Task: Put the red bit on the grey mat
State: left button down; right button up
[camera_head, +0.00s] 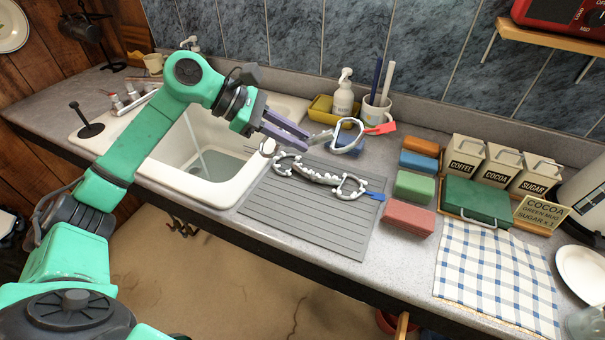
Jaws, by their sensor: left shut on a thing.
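The red bit (343,147) is a silvery bit with ring ends and a red tag (381,128). The grey mat (300,222) is ribbed and lies on the counter right of the sink. A second bit with a blue tag (376,196) lies across the mat's back part. My right gripper is out of view.
The sink (205,185) is left of the mat. Behind are a yellow caddy (320,108), a white pump bottle (343,95) and a mug (374,112). Coloured blocks, including a red one (409,218), line the right side. The mat's front part is clear.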

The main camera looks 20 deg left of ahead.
pick_arm(q)
jog(key=f, duration=0.3)
jog(key=f+p, duration=0.1)
jog(key=f, duration=0.2)
jog(key=f+p, duration=0.1)
jog(key=f, duration=0.2)
jog(key=shift+s+d+f, duration=0.1)
jog(key=shift+d+f, duration=0.05)
jog(key=shift+d, duration=0.1)
jog(key=shift+s+f+b, duration=0.1)
jog(key=shift+b, duration=0.2)
jog(key=c, duration=1.2)
grip_release()
jog(key=shift+d, duration=0.1)
jog(key=o, duration=0.4)
jog(key=shift+o, duration=0.2)
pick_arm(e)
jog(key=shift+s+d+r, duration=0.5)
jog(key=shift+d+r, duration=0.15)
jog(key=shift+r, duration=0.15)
